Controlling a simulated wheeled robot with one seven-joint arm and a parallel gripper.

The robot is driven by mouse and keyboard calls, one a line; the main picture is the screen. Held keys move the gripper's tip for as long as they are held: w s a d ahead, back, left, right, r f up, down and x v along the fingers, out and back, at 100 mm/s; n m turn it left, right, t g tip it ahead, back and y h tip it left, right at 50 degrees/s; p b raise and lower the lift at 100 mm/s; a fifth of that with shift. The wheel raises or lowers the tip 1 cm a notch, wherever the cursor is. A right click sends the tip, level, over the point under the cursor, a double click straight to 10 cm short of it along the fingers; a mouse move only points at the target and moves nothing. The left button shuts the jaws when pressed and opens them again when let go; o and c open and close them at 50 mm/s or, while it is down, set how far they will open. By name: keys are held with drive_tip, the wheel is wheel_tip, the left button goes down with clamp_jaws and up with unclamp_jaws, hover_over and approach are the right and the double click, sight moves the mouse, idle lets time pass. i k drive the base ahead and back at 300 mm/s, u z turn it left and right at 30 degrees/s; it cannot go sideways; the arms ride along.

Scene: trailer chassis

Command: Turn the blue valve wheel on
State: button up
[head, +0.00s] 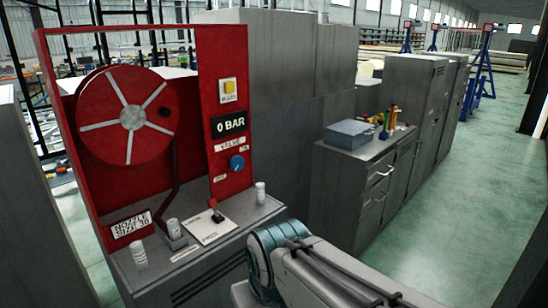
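The blue valve wheel (237,162) is a small round knob on the red panel (216,110) of a hose station. It sits below a black display (230,126) reading "0 BAR" and a "VALVE" label (229,144). Small white labels lie at its lower left and upper right; the lower-left text is too small to read surely. My arm reaches in from the bottom right, below and to the right of the wheel, apart from the panel. My gripper is not in view.
A red hose reel (127,117) fills the panel's left side. A yellow button (228,87) is above the display. A lever box (211,222) and white cylinders (260,192) stand on the grey cabinet top. A grey cabinet (370,165) with a box stands right. Green floor (450,190) is open at right.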

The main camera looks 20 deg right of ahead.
sight(237, 163)
drive_tip(key=z, duration=0.1)
drive_tip(key=i, duration=1.15)
drive_tip(key=u, duration=0.5)
